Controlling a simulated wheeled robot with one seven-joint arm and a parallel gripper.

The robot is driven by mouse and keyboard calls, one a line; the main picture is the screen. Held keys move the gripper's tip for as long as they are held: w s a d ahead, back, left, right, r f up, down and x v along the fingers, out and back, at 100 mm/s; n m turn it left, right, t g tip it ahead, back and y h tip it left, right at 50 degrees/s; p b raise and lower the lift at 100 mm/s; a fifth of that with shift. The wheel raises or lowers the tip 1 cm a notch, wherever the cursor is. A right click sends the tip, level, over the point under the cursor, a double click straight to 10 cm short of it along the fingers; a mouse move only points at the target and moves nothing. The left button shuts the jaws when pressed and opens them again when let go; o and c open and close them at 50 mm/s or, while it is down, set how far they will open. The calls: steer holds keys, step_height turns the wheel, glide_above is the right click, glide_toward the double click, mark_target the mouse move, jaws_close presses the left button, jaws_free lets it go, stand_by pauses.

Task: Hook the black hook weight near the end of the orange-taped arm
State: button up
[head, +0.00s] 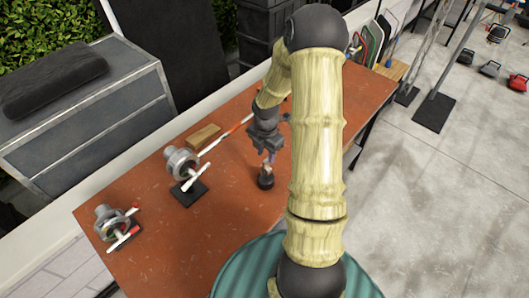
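The black hook weight (266,181) is at the middle of the brown table, directly below my gripper (270,157). The gripper points down, with its fingertips at the weight's thin upper part. The fingers are too small to tell whether they are closed on the hook, and I cannot tell whether the weight touches the table. A thin arm with orange-red tape (232,130) runs up and right from the metal grip head (180,162). Its far end passes behind my gripper and arm, so its tip is hidden.
A second metal grip head (112,221) with red-tipped handles stands at the table's near left. A small wooden block (203,136) lies behind the taped arm. The bare table (225,235) is clear at the front. A grey case (90,110) stands beyond the left edge.

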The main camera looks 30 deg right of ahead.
mark_target(266, 160)
step_height(266, 160, down, 2)
steer(key=shift+s+d+f+b, duration=0.1)
steer(key=shift+s+f+b, duration=0.1)
steer(key=shift+b, duration=0.5)
steer(key=shift+f+b, duration=0.7)
steer(key=shift+f, duration=0.65)
steer(key=shift+f, duration=0.1)
jaws_close()
